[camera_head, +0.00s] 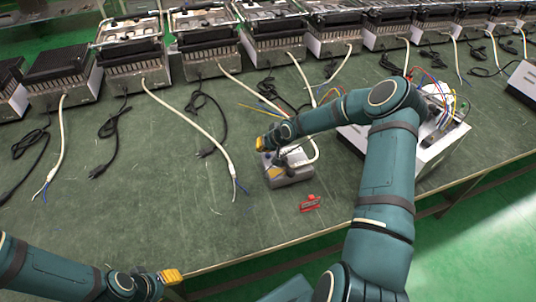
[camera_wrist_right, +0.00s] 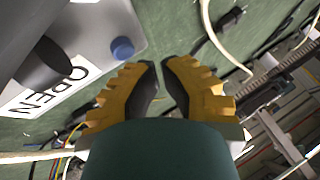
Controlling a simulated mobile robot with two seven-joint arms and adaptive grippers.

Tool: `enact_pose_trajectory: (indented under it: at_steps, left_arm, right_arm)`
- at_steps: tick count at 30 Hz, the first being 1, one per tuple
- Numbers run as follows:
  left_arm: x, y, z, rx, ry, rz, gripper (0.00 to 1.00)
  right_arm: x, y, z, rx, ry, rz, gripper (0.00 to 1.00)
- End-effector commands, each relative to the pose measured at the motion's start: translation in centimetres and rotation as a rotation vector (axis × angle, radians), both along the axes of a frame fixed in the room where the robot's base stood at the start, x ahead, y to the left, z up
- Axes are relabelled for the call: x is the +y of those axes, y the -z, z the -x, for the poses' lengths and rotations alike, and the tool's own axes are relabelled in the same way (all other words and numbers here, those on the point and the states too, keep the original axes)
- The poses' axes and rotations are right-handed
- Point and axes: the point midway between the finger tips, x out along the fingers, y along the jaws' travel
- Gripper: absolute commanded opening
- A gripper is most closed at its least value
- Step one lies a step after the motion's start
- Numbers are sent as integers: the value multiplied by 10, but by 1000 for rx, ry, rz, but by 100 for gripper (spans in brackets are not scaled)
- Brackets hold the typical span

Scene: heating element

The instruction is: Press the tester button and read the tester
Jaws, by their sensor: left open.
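The tester (camera_head: 287,174) is a small grey box on the green bench, below my right gripper (camera_head: 267,143) in the head view. The right wrist view shows part of its grey housing, a round blue button (camera_wrist_right: 122,49) and a white panel (camera_wrist_right: 45,92) with the word OPEN, seen upside down. A dark rounded part covers some of the panel. My right gripper (camera_wrist_right: 160,72) has yellow fingers drawn nearly together, with a thin gap and nothing between them. The button is beside the left finger, apart from it in the picture. My left gripper (camera_head: 172,276) is open at the bench's front edge.
A red clip-like piece (camera_head: 310,203) lies near the front edge. A white unit with coloured wires (camera_head: 440,135) stands right of the tester, partly behind my right arm. Several heater units (camera_head: 135,65) line the back, their cables trailing forward.

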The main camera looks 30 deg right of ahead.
Motion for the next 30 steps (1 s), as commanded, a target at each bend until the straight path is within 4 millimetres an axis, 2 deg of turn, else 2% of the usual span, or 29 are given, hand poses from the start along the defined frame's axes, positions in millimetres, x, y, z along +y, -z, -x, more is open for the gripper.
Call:
enact_pose_trajectory:
  at_steps: [5, 18, 30]
  left_arm:
    - [0, -6, 0, 0, 0, 0, 47]
    - [0, -32, 0, 0, 0, 0, 47]
    - [0, -32, 0, 0, 0, 0, 47]
  right_arm:
    - [0, -9, 0, -1, 1, 0, 0]
    - [0, -48, 0, -2, 1, 0, 0]
    - [0, -50, 0, -1, 0, 0, 0]
